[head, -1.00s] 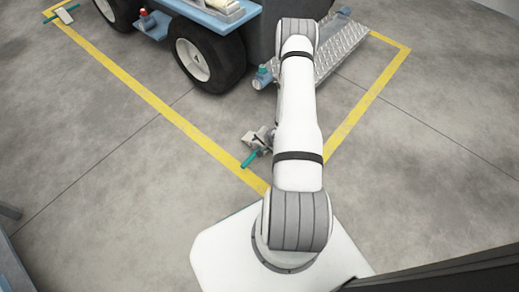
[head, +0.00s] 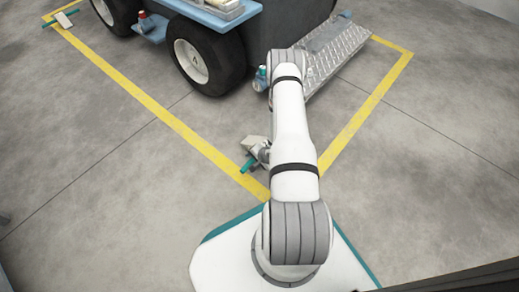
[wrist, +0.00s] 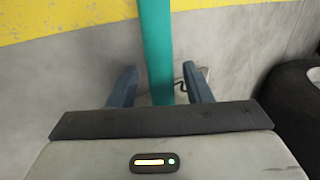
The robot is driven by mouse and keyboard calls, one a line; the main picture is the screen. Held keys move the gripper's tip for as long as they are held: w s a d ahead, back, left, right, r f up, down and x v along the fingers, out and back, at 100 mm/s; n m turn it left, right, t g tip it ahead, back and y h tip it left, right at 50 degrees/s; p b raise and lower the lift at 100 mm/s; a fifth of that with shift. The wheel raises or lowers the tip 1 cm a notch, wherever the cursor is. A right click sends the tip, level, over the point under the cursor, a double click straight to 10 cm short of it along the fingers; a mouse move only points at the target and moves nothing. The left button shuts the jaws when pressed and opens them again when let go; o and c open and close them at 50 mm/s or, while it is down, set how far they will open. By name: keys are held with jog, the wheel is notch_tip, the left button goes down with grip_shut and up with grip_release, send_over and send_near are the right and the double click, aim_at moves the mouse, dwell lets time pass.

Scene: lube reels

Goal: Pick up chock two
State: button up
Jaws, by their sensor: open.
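A chock with a teal bar (head: 248,166) is on the floor by the yellow line; no number is readable on it. In the wrist view the teal bar (wrist: 157,45) runs between the two blue fingers of my gripper (wrist: 159,80). The fingers are open, with a gap visible on each side of the bar. A small pale part with a dark wire loop shows by the right finger. My gripper and arm hide most of the chock. In the head view my gripper (head: 256,150) is low beside the bar.
A similar pale chock with a teal bar (head: 64,20) lies at the far left corner of the yellow line (head: 150,103). A vehicle with black wheels (head: 207,60) and a metal tread plate (head: 330,55) stands behind my arm. The floor left and right is clear.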

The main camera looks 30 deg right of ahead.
jog(key=shift+c, duration=0.3)
grip_shut()
jog(key=shift+r, duration=0.1)
